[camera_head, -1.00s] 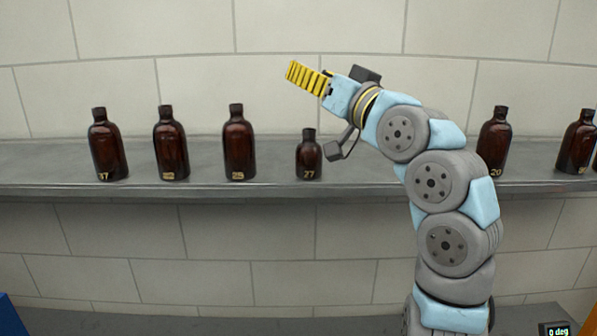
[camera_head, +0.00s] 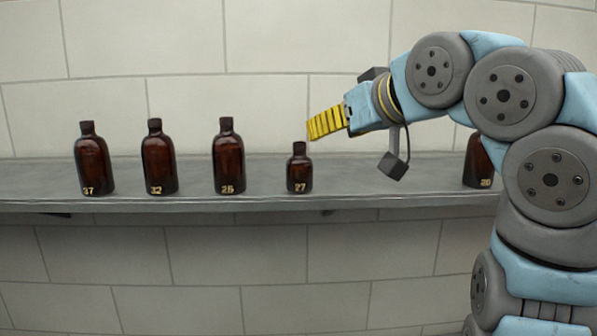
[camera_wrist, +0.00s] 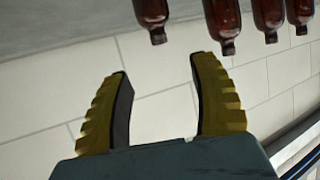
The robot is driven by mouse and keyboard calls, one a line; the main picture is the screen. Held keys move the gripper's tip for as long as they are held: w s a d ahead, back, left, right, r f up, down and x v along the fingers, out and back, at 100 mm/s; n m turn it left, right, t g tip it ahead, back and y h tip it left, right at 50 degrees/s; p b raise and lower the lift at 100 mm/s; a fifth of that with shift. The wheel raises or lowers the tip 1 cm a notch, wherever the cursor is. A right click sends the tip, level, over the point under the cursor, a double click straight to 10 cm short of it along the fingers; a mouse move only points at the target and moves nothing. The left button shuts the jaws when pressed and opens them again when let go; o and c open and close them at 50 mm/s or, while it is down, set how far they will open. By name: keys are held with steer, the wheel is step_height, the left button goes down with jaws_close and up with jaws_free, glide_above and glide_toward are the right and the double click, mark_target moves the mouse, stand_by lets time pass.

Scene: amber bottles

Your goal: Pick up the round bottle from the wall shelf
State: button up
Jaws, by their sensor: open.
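The small, short brown bottle marked 27 (camera_head: 299,174) stands upright on the grey wall shelf (camera_head: 400,180). It is the smallest bottle in view and looks like the round one. My gripper (camera_head: 312,128) has yellow ribbed fingers, pointing left, just above and to the right of its cap in the head view, apart from it. In the wrist view my gripper (camera_wrist: 160,68) is open, with nothing between its fingers. Bottles hang upside down at that view's top; the leftmost, probably 27 (camera_wrist: 150,12), is cut off by the edge.
Taller brown bottles 37 (camera_head: 94,165), 32 (camera_head: 159,165) and one marked 25 or 26 (camera_head: 228,162) stand left of it. Bottle 20 (camera_head: 478,163) is partly hidden behind my arm. A tiled wall (camera_head: 270,60) stands behind. The shelf just right of bottle 27 is clear.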

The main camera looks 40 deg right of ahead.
mark_target(303, 146)
steer(key=x, duration=0.8)
steer(key=shift+w+p, duration=0.2)
steer(key=shift+p, duration=0.15)
steer(key=shift+p+x, duration=0.35)
steer(key=shift+x, duration=2.35)
steer(key=shift+s+d+f, duration=0.1)
steer(key=shift+s, duration=0.05)
jaws_close()
